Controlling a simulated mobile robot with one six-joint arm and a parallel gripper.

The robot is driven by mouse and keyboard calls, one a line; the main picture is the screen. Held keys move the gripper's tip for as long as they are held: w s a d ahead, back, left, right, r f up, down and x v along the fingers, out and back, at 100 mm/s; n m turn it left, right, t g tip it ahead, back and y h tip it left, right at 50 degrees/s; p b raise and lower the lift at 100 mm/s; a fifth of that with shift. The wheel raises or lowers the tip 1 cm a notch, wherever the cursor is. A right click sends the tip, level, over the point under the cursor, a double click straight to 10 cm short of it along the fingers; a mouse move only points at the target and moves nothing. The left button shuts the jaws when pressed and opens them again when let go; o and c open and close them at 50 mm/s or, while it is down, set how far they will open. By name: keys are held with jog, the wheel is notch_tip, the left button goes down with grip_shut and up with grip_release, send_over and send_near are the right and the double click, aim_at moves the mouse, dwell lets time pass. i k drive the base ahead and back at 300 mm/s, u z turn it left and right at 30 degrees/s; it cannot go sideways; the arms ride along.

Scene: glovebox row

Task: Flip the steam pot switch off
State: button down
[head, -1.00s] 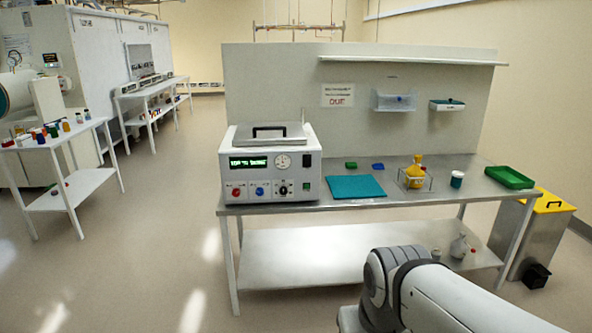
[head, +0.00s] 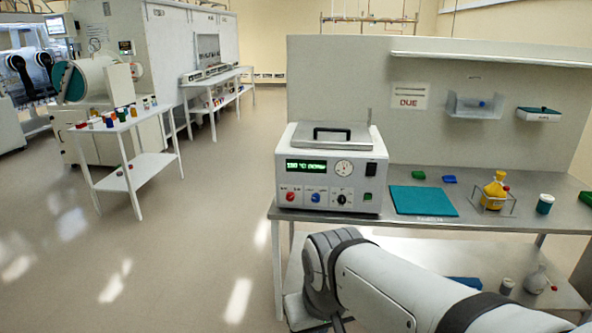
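The steam pot (head: 328,170) is a white box with a black-handled metal lid, standing at the left end of the steel bench. Its front has a lit green display (head: 306,167), a round gauge, a red knob (head: 290,196), a blue knob (head: 315,197) and a black dial (head: 342,198). A small green switch (head: 369,198) sits at the lower right of the front. Whether it is on or off is too small to tell. My arm reaches in from the lower right, below and in front of the bench. My gripper is not visible.
On the bench (head: 400,226) are a teal mat (head: 423,201), a yellow bottle (head: 495,188) in a wire rack and a teal-lidded jar (head: 544,204). A white side table (head: 150,165) with small bottles stands at the left. The floor left of the bench is clear.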

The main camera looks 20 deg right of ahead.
aim_at(371, 171)
jog(key=u, duration=0.05)
jog(key=i, duration=1.35)
jog(key=z, duration=0.9)
